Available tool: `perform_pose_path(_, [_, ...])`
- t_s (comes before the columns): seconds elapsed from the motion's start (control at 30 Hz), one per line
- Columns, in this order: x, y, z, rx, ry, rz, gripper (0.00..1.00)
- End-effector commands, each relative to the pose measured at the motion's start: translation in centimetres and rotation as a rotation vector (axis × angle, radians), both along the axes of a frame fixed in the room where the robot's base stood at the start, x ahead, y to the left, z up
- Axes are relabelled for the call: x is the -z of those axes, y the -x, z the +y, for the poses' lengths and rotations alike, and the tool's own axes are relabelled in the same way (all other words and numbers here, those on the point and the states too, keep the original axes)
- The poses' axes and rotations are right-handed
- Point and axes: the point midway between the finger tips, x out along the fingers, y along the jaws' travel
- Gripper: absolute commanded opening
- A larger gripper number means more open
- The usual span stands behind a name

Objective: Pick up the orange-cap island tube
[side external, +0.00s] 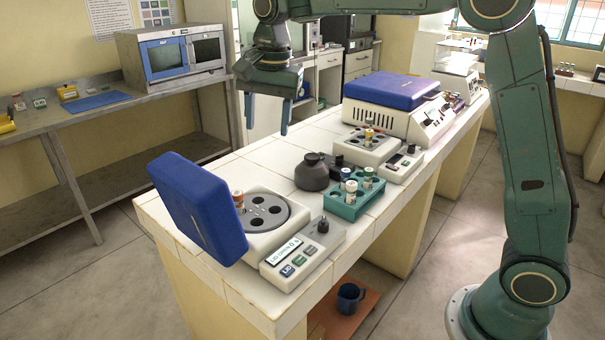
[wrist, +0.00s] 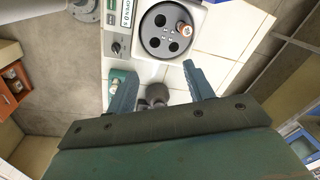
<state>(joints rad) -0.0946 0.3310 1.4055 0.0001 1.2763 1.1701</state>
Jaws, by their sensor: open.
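A tube with an orange-brown cap (side external: 238,198) stands in a hole of the open centrifuge's round grey rotor (side external: 268,212) on the tiled island. In the wrist view the orange cap (wrist: 183,28) shows at the right of the rotor (wrist: 153,42). My gripper (side external: 267,120) is open and empty, pointing down, above and behind the island's far edge in the side view. In the wrist view its two fingers (wrist: 154,76) are spread apart, and the tube lies beyond them, touching neither. The lower part of the tube is hidden in the rotor.
The centrifuge's raised blue lid (side external: 198,205) stands left of the rotor. A dark round flask (side external: 311,172), a teal rack (side external: 350,200) with several tubes and a grey block unit (side external: 372,148) with a tube stand to its right. A blue-lidded machine (side external: 390,100) is farther back.

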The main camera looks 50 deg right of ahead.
Motion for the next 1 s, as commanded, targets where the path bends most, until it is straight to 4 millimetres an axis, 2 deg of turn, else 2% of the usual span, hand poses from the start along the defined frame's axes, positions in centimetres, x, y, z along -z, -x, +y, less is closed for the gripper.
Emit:
perform_pose_path(0.03, [0.8,-1.1,0.3,0.033,-0.003,0.015,0.52])
perform_pose_path(0.2, [3.1,-4.3,1.2,0.159,-0.011,0.059,0.52])
perform_pose_path(0.43, [6.4,-7.5,2.3,0.309,-0.015,0.107,0.52])
perform_pose_path(0.63, [7.9,-8.7,2.8,0.376,-0.013,0.126,0.52])
perform_pose_path(1.0, [8.7,-8.8,2.8,0.385,-0.011,0.132,0.52])
